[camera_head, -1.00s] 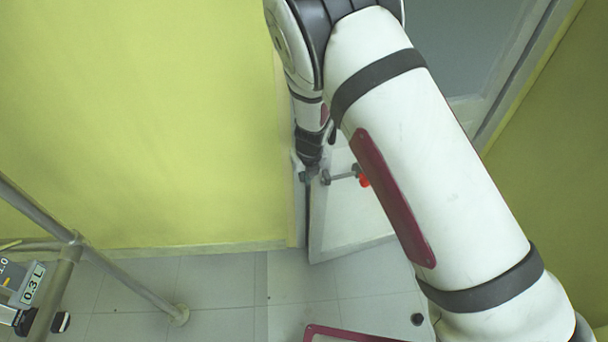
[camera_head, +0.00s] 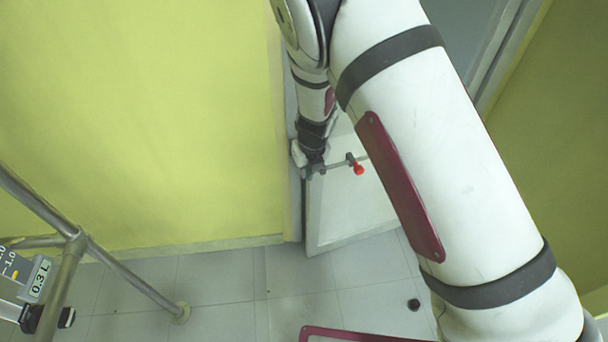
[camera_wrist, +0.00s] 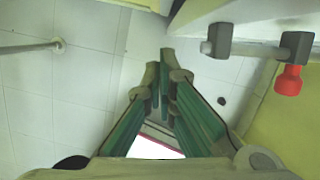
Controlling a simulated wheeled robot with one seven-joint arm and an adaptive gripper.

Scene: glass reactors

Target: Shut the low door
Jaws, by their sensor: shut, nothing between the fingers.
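The low door (camera_head: 345,205) is a white panel in the head view, standing ajar, with its free edge a little apart from the left jamb. Its grey lever handle (camera_head: 335,165) has a red end (camera_head: 358,169). My gripper (camera_head: 313,172) is at the left end of the handle, by the door's free edge; whether it touches is unclear. In the wrist view my gripper (camera_wrist: 166,62) has its green-padded fingers together and empty. The handle (camera_wrist: 257,48) with its red end (camera_wrist: 289,80) lies to their right, and the white door (camera_wrist: 235,12) shows above it.
A yellow-green wall (camera_head: 150,120) stands left of the doorway. A metal rail frame (camera_head: 130,270) with a display labelled 0.3 L (camera_head: 38,278) is at lower left. A small dark round thing (camera_head: 413,304) is on the tiled floor. Floor between rail and door is clear.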

